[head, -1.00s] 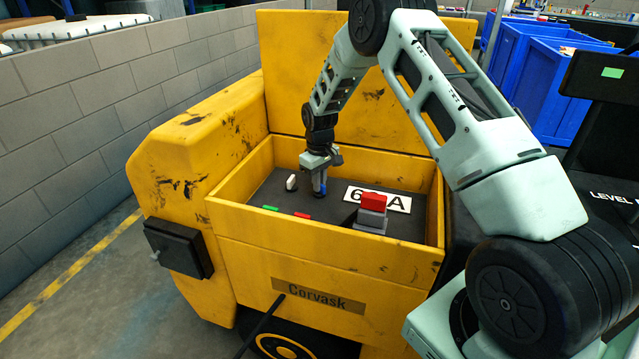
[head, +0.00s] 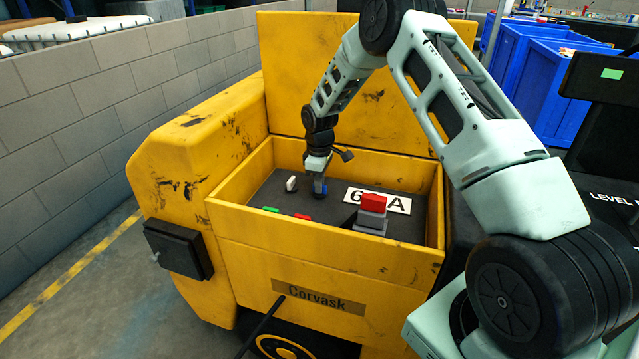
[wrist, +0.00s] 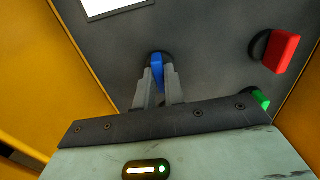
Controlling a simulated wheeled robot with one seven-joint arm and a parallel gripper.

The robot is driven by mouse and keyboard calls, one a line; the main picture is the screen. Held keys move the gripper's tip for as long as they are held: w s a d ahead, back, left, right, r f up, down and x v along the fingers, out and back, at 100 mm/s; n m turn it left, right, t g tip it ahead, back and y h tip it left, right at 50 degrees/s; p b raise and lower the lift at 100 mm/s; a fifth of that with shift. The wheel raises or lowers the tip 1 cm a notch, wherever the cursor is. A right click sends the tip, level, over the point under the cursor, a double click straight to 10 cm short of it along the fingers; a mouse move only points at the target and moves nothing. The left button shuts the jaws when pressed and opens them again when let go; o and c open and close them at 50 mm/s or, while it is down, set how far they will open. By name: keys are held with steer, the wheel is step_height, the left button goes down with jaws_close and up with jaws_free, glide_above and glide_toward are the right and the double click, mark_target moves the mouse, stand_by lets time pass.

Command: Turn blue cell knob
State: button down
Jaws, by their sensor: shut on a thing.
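The blue knob (head: 323,190) stands on the dark panel (head: 335,217) inside the yellow machine's open box. My gripper (head: 319,188) points down over it, with its fingers on the knob. In the wrist view, my gripper (wrist: 158,90) has its two grey fingers closed on either side of the blue knob (wrist: 157,70). The lower part of the knob lies between the fingers and is partly hidden. A round dark base shows behind the knob.
A white knob (head: 291,183) is left of my gripper. A green piece (head: 270,210), a red piece (head: 302,217) and a red block on a grey base (head: 373,203) are nearby. Yellow walls (head: 232,182) enclose the panel. A white label (head: 400,205) lies right.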

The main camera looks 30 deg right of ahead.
steer(key=c, duration=1.5)
jaws_free()
step_height(320, 180, up, 18)
steer(key=shift+f+b, duration=0.25)
steer(key=shift+b, duration=0.65)
